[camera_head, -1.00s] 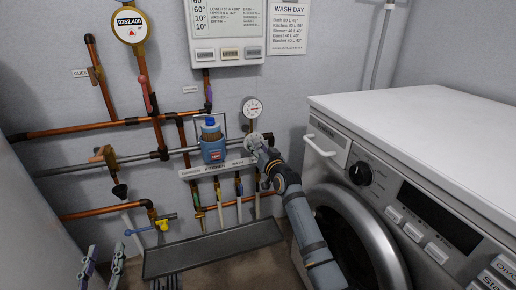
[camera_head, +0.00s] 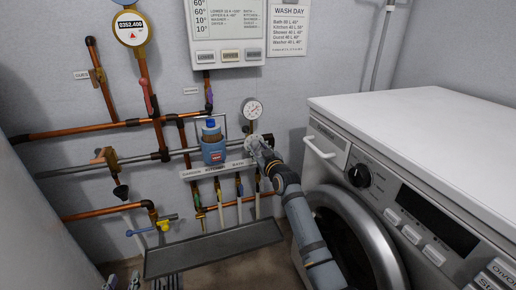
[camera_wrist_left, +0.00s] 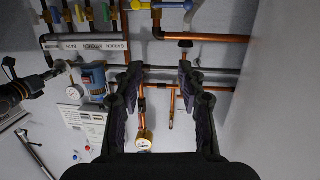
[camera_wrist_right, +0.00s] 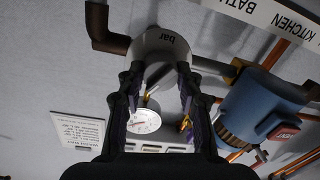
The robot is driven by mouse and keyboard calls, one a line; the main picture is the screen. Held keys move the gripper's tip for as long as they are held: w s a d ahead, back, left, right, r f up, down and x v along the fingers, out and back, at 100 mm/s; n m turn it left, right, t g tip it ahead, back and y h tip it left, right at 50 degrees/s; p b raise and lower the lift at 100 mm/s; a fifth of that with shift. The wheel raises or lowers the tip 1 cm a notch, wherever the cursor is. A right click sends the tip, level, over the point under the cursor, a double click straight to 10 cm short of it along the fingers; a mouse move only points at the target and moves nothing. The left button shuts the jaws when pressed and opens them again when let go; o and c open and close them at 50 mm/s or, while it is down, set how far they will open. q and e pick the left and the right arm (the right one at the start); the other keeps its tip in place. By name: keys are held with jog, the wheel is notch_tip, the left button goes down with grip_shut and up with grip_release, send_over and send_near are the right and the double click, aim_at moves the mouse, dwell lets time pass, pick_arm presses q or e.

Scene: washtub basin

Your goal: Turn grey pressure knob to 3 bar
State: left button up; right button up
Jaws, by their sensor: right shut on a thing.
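The grey pressure knob (camera_wrist_right: 160,42), marked "bar", is on the pipe between the fingertips of my right gripper (camera_wrist_right: 157,80) in the right wrist view. My right gripper (camera_head: 256,142) is shut on it and partly hides it in the head view. The round white pressure gauge (camera_head: 252,109) is just above the knob on the wall; it also shows in the right wrist view (camera_wrist_right: 143,121). Its needle is too small to read surely. My left gripper (camera_wrist_left: 160,80) is open and empty, and only its tips show at the head view's bottom left edge.
A blue canister (camera_head: 213,148) is close to the left of my right gripper, above a label strip with several taps. The washing machine (camera_head: 400,140) stands at the right. A grey trough (camera_head: 213,248) lies below. Copper pipes cover the left wall.

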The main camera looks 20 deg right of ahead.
jog(key=n+p, duration=0.1)
jog(key=n, duration=0.4)
jog(key=shift+a, duration=0.1)
jog(key=n, duration=0.3)
jog(key=shift+n+h+p, duration=0.3)
jog(key=shift+n+p, duration=0.1)
pick_arm(q)
jog(key=s+d+f+g, duration=0.1)
jog(key=s+f+g, duration=0.7)
jog(key=f, duration=0.8)
jog(key=shift+s+g, duration=0.4)
jog(key=shift+s, duration=1.5)
pick_arm(e)
jog(key=shift+n, duration=0.5)
pick_arm(q)
jog(key=shift+d, duration=0.1)
pick_arm(e)
jog(key=o, duration=1.2)
jog(key=shift+s, duration=0.1)
